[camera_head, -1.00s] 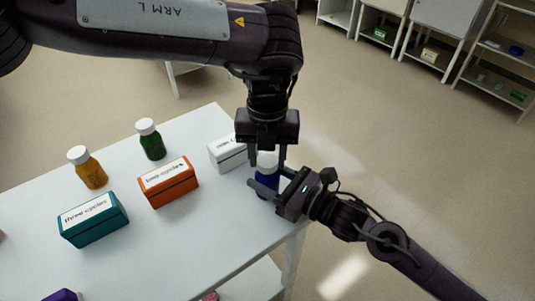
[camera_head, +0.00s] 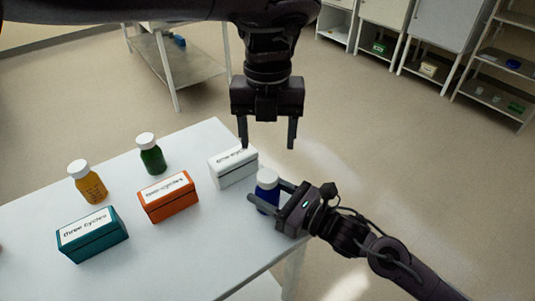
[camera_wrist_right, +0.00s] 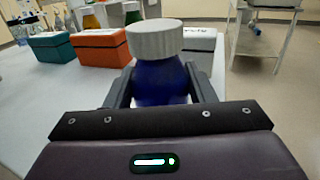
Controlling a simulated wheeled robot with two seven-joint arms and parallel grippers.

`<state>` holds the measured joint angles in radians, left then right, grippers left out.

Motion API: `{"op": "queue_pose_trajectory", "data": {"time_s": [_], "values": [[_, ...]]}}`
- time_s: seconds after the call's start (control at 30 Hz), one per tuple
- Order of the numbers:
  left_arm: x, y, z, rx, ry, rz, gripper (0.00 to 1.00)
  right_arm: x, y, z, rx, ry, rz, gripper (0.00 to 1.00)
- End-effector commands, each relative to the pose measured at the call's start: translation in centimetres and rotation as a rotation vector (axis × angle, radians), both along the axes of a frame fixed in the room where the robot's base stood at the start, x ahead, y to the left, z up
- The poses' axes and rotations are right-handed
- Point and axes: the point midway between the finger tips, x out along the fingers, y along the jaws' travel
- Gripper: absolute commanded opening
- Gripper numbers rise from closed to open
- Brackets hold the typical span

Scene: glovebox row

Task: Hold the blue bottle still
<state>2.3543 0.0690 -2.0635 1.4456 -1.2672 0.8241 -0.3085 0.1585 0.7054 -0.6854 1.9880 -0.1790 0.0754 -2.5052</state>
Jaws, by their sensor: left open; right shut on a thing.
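The blue bottle (camera_head: 266,194) with a white cap stands upright on the white table (camera_head: 205,245), near its right edge. My right gripper (camera_head: 265,195) is shut on the bottle, with one finger on each side of its body. In the right wrist view the blue bottle (camera_wrist_right: 162,80) sits between the two fingers (camera_wrist_right: 162,88), its ribbed white cap above them. My left gripper (camera_head: 268,140) is open and empty, above and behind the bottle, apart from it, with its fingers pointing down. The bottle's lower part is partly hidden by the right gripper.
A white box (camera_head: 233,168) stands just left of the bottle. An orange box (camera_head: 168,197), a teal box (camera_head: 92,235), a green bottle (camera_head: 152,157) and an orange bottle (camera_head: 88,184) stand farther left. Shelves (camera_head: 495,75) are at the back right. The table's front middle is clear.

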Motion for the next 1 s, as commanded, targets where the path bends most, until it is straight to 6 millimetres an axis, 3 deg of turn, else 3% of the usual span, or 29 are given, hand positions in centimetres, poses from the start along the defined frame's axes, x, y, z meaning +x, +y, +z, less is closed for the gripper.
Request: {"op": "queue_pose_trajectory", "data": {"time_s": [0.2,0.5,0.53,0.73,1.0], "values": [[0.0,0.0,2.3,0.002,-0.001,-0.001,0.63,0.0,0.0,0.0,0.000,0.000,0.000,0.00],[0.0,0.0,2.5,0.001,0.000,-0.001,0.63,0.0,0.0,0.0,0.000,0.000,0.000,0.00],[0.0,0.0,2.5,0.001,0.000,-0.001,0.63,0.0,0.0,0.0,0.001,-0.001,0.000,0.51],[0.0,0.0,2.5,0.001,0.000,-0.001,0.63,0.0,0.0,0.0,0.000,0.000,0.000,0.75],[0.0,0.0,2.4,0.001,0.001,-0.001,0.63,-0.1,-0.1,0.0,0.000,0.000,0.000,0.75]]}}
